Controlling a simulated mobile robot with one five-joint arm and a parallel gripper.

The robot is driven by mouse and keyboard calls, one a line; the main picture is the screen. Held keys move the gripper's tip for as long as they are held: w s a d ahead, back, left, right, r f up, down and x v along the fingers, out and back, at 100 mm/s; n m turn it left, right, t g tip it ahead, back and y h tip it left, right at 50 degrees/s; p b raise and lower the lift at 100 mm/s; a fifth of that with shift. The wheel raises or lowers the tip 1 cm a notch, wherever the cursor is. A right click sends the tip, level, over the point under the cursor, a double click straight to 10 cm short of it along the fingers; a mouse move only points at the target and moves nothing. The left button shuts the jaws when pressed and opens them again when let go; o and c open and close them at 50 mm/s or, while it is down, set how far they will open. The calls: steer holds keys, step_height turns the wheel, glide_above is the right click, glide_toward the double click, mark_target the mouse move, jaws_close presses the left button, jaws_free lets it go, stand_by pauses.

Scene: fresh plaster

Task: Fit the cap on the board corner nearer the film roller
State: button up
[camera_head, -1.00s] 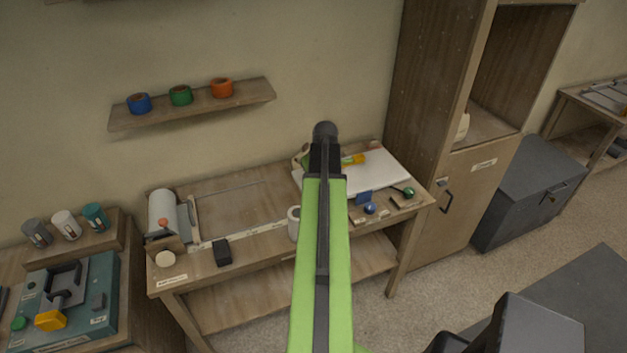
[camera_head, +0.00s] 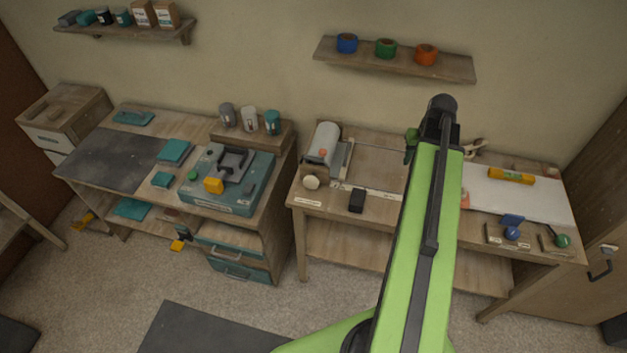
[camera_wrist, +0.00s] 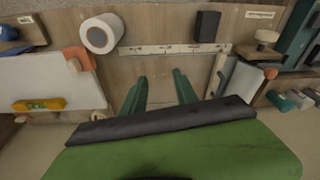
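The white board (camera_head: 535,200) lies on the right of the middle bench. In the wrist view the board (camera_wrist: 55,80) is at the left. In the head view the orange piece (camera_head: 465,199) is partly behind my arm. The film roller (camera_head: 325,143) stands at the bench's left end; its edge (camera_wrist: 243,80) shows in the wrist view. My gripper (camera_wrist: 160,82) is open and empty above the bench between them.
A white tape roll (camera_wrist: 101,33) and black block (camera_wrist: 207,26) stand near a white ruler strip (camera_wrist: 170,50). A yellow level (camera_head: 511,176) lies on the board. A shelf (camera_head: 395,62) hangs above.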

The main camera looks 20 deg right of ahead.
steer(key=w+a+n+g, duration=0.1)
steer(key=w+a+n, duration=0.1)
steer(key=a, duration=1.8)
steer(key=w+a+n+g, duration=0.1)
steer(key=w+a+n, duration=0.2)
steer(key=a, duration=1.8)
steer(key=shift+f+y, duration=0.15)
steer(key=shift+y, duration=0.15)
step_height(320, 180, down, 14)
steer(key=b, duration=1.4)
steer(key=shift+d, duration=0.15)
